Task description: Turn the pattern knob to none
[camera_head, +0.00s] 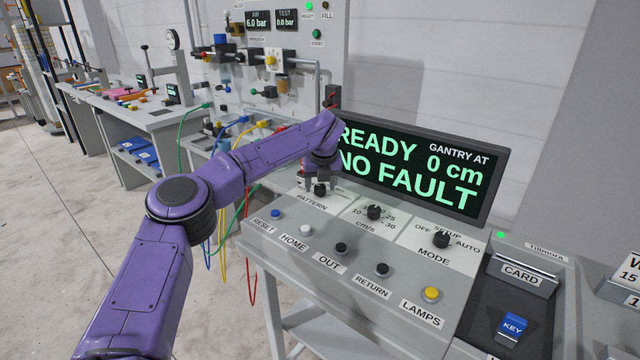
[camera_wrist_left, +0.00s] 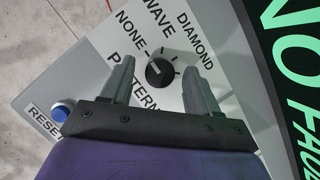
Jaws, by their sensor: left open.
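The black pattern knob (camera_wrist_left: 160,72) sits on a white label plate marked NONE, WAVE and DIAMOND. In the left wrist view a small pale mark shows on its face, but I cannot tell surely which word it points to. My left gripper (camera_wrist_left: 162,60) is open, one finger on each side of the knob, with a visible gap to both. In the head view the knob (camera_head: 320,190) shows beneath my left gripper (camera_head: 320,178), partly hidden by it. I cannot tell how far the fingertips are above the panel. My right gripper is not in view.
The panel also carries a cm/s knob (camera_head: 374,212), a mode knob (camera_head: 441,239) and several push buttons, with a yellow one (camera_head: 431,294) by LAMPS. The display (camera_head: 410,170) behind reads READY, NO FAULT, 0 cm. The blue RESET button (camera_wrist_left: 62,112) is near my left gripper.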

